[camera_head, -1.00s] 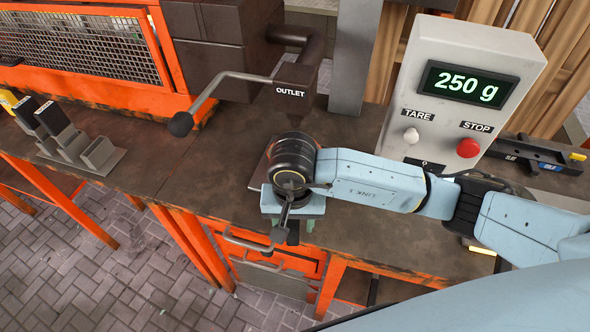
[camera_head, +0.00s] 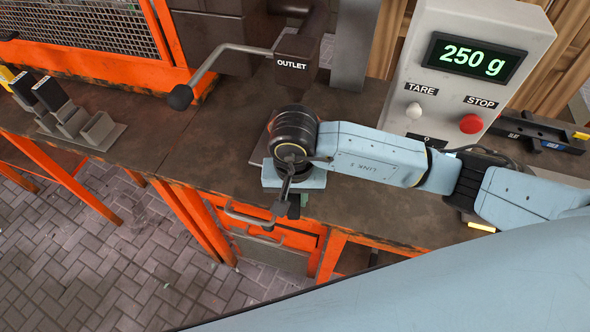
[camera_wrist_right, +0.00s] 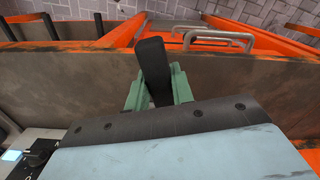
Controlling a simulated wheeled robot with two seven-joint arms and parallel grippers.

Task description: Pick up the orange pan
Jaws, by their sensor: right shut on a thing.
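No orange pan shows clearly in either view. My right gripper (camera_head: 296,205) points down at the front edge of the bench, and its wrist hides most of what is below it. In the right wrist view, the green fingers of the right gripper (camera_wrist_right: 158,95) are shut on a dark flat bar (camera_wrist_right: 153,62), which stands up between them. I cannot tell whether this bar is the pan's handle. My left gripper is not in view.
The scale box (camera_head: 470,65) reading 250 g stands at right. Orange drawers (camera_head: 270,235) with handles are below.

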